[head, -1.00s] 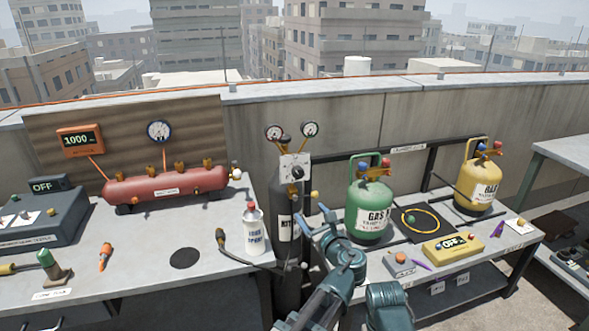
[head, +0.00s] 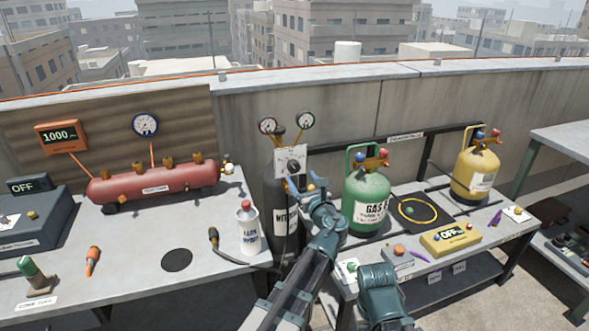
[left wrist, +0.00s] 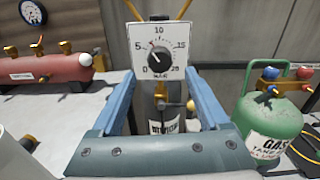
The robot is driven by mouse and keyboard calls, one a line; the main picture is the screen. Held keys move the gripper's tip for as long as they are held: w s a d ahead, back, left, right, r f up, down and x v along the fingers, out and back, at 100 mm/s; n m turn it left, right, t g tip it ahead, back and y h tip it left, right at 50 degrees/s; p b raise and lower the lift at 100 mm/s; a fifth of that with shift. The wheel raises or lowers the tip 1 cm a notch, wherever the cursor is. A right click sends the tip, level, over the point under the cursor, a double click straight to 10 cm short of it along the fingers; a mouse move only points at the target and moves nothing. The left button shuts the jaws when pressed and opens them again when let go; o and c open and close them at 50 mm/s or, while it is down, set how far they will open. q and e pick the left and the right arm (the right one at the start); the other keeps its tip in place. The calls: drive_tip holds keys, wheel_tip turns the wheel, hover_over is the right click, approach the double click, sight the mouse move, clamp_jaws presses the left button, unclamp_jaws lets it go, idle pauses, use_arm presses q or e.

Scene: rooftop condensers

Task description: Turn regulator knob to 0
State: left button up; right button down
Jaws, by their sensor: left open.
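The regulator knob (head: 294,165) is a black dial knob on a white plate on the dark nitrogen cylinder (head: 283,215). In the left wrist view the knob (left wrist: 160,59) faces me, on a scale from 0 at lower left to 20 at lower right. Its red mark points up and left, between 5 and 10. My left gripper (head: 304,184) is open in front of the cylinder, just below the plate. In the left wrist view its blue fingers (left wrist: 157,86) stand apart below and beside the knob, with nothing between them gripped. My right gripper is not in view.
A green gas cylinder (head: 366,190) stands close to the right of my left gripper. A white spray can (head: 247,232) and a red tank (head: 155,184) stand on the left bench. Two round gauges (head: 307,121) rise above the plate.

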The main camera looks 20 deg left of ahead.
sight(295, 169)
use_arm(q)
drive_tip(key=x, duration=0.7)
drive_tip(key=shift+w+a, duration=0.1)
clamp_jaws()
idle(0.3)
